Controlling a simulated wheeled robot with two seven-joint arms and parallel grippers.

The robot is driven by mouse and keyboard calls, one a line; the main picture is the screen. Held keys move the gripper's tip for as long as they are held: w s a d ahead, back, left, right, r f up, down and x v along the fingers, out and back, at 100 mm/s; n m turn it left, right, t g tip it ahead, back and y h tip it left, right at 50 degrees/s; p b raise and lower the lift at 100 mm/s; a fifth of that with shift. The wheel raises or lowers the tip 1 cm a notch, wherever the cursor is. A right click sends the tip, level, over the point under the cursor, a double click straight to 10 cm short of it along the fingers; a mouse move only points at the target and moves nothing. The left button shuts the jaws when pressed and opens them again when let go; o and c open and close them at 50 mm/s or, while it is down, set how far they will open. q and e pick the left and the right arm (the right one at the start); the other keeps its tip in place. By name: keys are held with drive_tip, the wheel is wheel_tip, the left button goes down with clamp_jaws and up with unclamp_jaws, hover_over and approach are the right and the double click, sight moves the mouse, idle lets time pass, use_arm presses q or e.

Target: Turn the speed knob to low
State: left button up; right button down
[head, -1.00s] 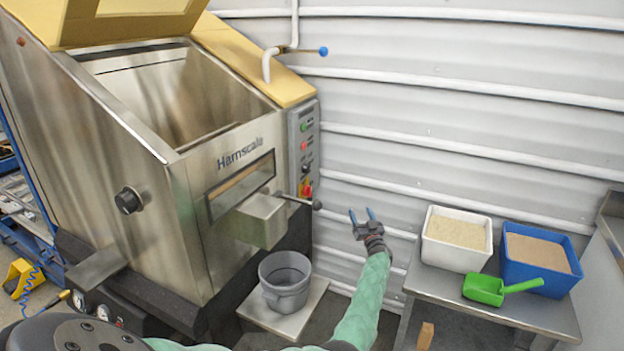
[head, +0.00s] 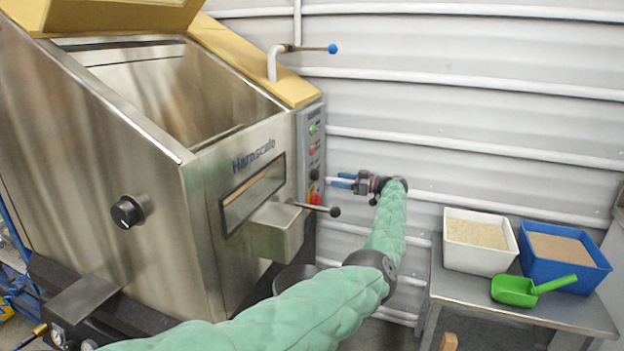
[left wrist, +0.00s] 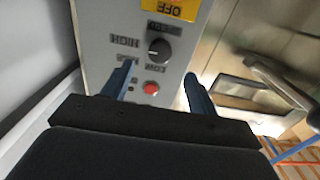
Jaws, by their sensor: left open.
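The black speed knob (left wrist: 160,50) sits on the grey control panel (left wrist: 118,20), with HIGH and LOW labels that appear upside down in the left wrist view. I cannot tell which label its pointer faces. In the head view the knob (head: 314,174) is small, low on the panel at the hopper's right edge. My left gripper (head: 340,180) is to the right of the panel, its blue fingers pointing at it. In the left wrist view the left gripper (left wrist: 159,70) is open and empty, its fingers apart and the knob just beyond the gap. My right gripper is not in view.
A ball-ended lever (head: 333,211) sticks out nearby. The steel hopper (head: 150,180) fills the left. A table (head: 470,300) with bins and a green scoop (head: 515,291) stands right.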

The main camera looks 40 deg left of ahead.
sight(318, 176)
use_arm(q)
drive_tip(key=x, duration=0.8)
drive_tip(key=shift+p, duration=0.4)
drive_tip(key=shift+d, duration=0.1)
drive_tip(key=c, duration=1)
